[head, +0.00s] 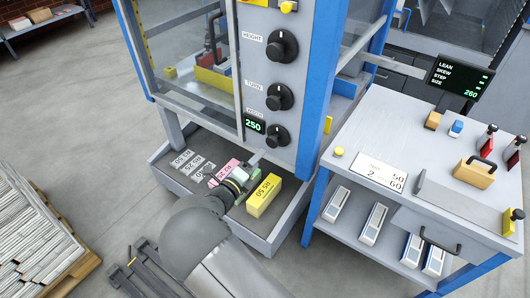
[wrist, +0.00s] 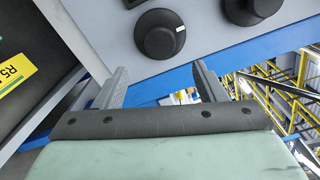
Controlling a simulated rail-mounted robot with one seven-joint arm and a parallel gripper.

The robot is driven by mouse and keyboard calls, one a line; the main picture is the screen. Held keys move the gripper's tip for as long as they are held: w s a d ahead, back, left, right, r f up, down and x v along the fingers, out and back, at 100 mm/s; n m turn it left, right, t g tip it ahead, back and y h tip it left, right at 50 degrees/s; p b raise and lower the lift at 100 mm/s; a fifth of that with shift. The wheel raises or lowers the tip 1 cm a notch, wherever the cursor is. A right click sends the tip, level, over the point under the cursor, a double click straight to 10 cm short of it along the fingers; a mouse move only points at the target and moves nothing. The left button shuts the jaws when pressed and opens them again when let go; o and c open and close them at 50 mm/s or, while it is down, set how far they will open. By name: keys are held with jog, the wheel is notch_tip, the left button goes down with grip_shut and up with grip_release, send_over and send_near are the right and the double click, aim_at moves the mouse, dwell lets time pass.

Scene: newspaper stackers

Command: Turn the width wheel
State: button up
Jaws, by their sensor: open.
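The width wheel (head: 275,136) is a black round knob, the lowest of three on the grey panel. A green-lit display (head: 254,126) reading 250 is left of it. In the wrist view the wheel (wrist: 160,35) has a white mark on its right side and sits beyond the fingertips, roughly between them. My gripper (head: 240,178) is below and left of the wheel in the head view, partly hidden by my arm. In the wrist view my gripper (wrist: 160,70) is open and empty, with the wheel apart from the fingers.
The turns knob (head: 280,97) and height knob (head: 282,50) are above. A yellow block (head: 264,196) and labelled pieces lie in the grey tray (head: 269,240) below the panel. A blue-legged table (head: 415,150) with tools stands right. A newspaper pallet (head: 70,272) is at left.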

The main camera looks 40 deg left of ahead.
jog(key=s, duration=0.9)
jog(key=shift+s+d, duration=0.2)
jog(key=shift+d, duration=0.15)
jog(key=w+d+r+m+g+h, duration=0.35)
jog(key=d+m, duration=0.35)
jog(key=d, duration=0.3)
jog(key=w+d+r+m+g+h+p, duration=0.1)
jog(key=w+d+r+m+g+h, duration=0.3)
jog(key=d+m, duration=0.45)
jog(key=w+d+r+m+g+h, duration=0.25)
jog(key=w+d+m, duration=0.3)
jog(key=d, duration=0.65)
jog(key=s+d+r+m+g+y+p, duration=0.1)
jog(key=d+r+m+g, duration=0.15)
jog(key=d+m, duration=0.2)
jog(key=s+d+r+m+g, duration=0.1)
jog(key=s+d+m+g, duration=0.15)
jog(key=d, duration=0.35)
jog(key=s+d+r+m+g+y+p, duration=0.1)
jog(key=s+d+m+y, duration=0.3)
jog(key=m, duration=0.7)
jog(key=s+d+r+m+g+y+p, duration=0.1)
jog(key=s+d+r+m+y, duration=0.3)
jog(key=s+d+m, duration=0.4)
jog(key=s+m, duration=0.2)
jog(key=m, duration=0.1)
jog(key=shift+d+r+g, duration=0.15)
jog(key=shift+r+g, duration=0.05)
jog(key=shift+g, duration=0.1)
